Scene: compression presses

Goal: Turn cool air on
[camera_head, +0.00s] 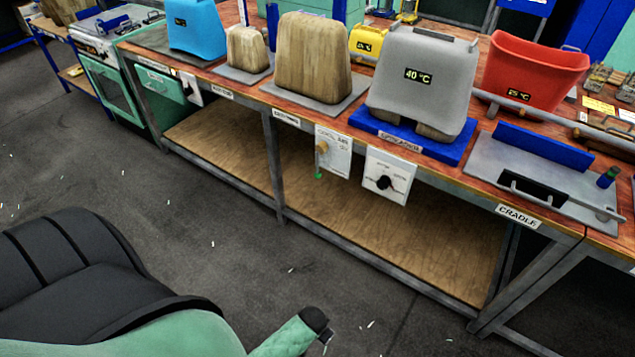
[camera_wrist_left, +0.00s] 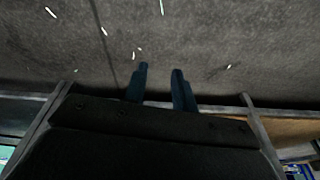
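A white panel (camera_head: 338,160) hangs on the front edge of the bench; its small lettering seems to include "AIR". It carries a brass-coloured knob (camera_head: 322,148), with a small green fitting (camera_head: 318,176) below. To its right is a second white panel (camera_head: 400,172) with a black rotary knob (camera_head: 384,182); its lettering is too small to read. I cannot tell which control is set on. My left gripper (camera_wrist_left: 159,72) shows in the left wrist view, its two dark fingers apart and empty over the floor, away from the panels. My right gripper is not in view.
A grey press block reading 40 °C (camera_head: 420,85) stands on a blue base above the panels. A red block (camera_head: 530,80) and a tray labelled CRADLE (camera_head: 505,165) are to its right. A wooden lower shelf (camera_head: 400,245) lies below.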

